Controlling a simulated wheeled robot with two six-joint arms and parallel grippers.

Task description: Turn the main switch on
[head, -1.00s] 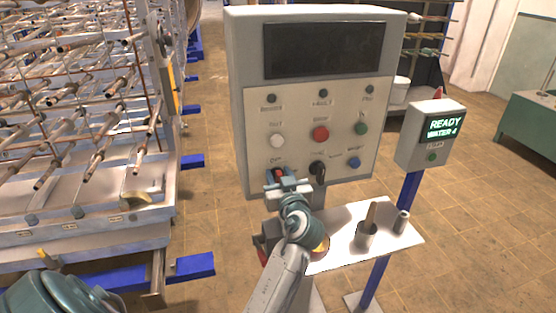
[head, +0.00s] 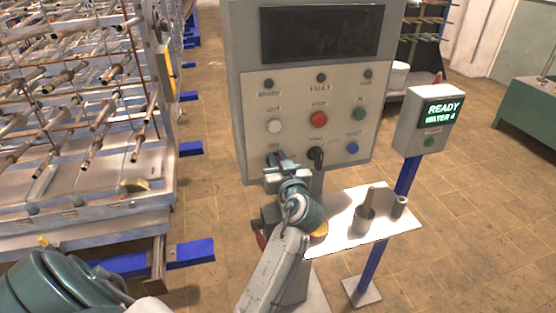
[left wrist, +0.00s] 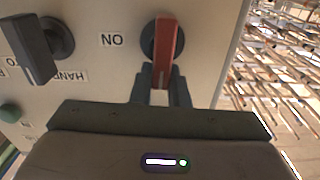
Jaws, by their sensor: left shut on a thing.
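The main switch is a red lever handle (left wrist: 166,48) on a dark round base, seen in the left wrist view on the light panel. An "ON" label is beside it. My left gripper (left wrist: 161,88) is shut on the lower end of the handle, one dark finger on each side. In the head view my left gripper (head: 281,161) is at the lower left of the control cabinet's front (head: 316,96) and hides the red handle.
A black selector knob (head: 316,155) is right of my gripper, with white (head: 274,126), red (head: 319,119), green and blue buttons nearby. A tube rack (head: 80,120) is at left.

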